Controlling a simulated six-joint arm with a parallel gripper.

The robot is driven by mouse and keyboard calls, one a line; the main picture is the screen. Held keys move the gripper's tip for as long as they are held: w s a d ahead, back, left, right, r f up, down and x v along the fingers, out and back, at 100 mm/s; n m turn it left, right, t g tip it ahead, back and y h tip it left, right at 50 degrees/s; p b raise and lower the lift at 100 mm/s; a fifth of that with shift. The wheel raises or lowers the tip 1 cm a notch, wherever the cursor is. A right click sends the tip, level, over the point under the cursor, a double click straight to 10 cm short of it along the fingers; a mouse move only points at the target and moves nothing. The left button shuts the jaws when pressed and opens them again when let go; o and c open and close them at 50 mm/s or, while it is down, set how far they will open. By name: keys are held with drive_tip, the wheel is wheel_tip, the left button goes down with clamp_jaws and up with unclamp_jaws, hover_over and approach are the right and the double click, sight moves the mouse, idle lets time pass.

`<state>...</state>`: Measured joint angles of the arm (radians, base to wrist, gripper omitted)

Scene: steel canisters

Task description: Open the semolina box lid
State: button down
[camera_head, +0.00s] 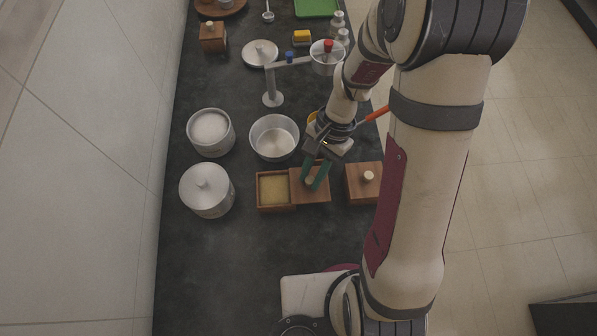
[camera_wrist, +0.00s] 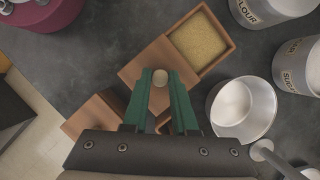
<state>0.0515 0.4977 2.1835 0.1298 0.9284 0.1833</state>
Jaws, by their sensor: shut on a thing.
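The semolina box (camera_head: 275,203) is a small wooden box on the dark counter, open at the top, with yellow grain inside. It also shows in the wrist view (camera_wrist: 229,40). Its square wooden lid (camera_head: 301,196) is off to the right of the opening in the head view, beside the box's edge. I cannot tell whether the lid touches the box or hangs above the counter. My gripper (camera_head: 315,179) has green fingers shut on the pale round knob (camera_wrist: 160,77) of the lid (camera_wrist: 138,67).
Another wooden box with a knobbed lid (camera_head: 360,194) stands close on the right. A metal pan (camera_head: 274,153) is just behind. A lidded canister (camera_head: 207,205) and an open canister (camera_head: 211,146) stand left. The counter in front is clear.

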drive_tip(key=shift+d, duration=0.2)
drive_tip(key=c, duration=0.7)
unclamp_jaws()
drive_tip(key=v, duration=1.5)
drive_tip(key=shift+w+r, duration=0.1)
drive_tip(key=shift+r, duration=0.3)
drive_tip(key=s+a+n+t, duration=0.1)
drive_tip(key=s, duration=0.4)
drive_tip(key=s+a+n+t+h, duration=0.1)
drive_tip(key=s, duration=0.5)
drive_tip(key=s+a+n+t, duration=0.1)
drive_tip(key=s, duration=0.5)
drive_tip(key=shift+s+a+r+h, duration=0.2)
drive_tip(key=shift+a+r+h, duration=0.1)
drive_tip(key=shift+r, duration=0.1)
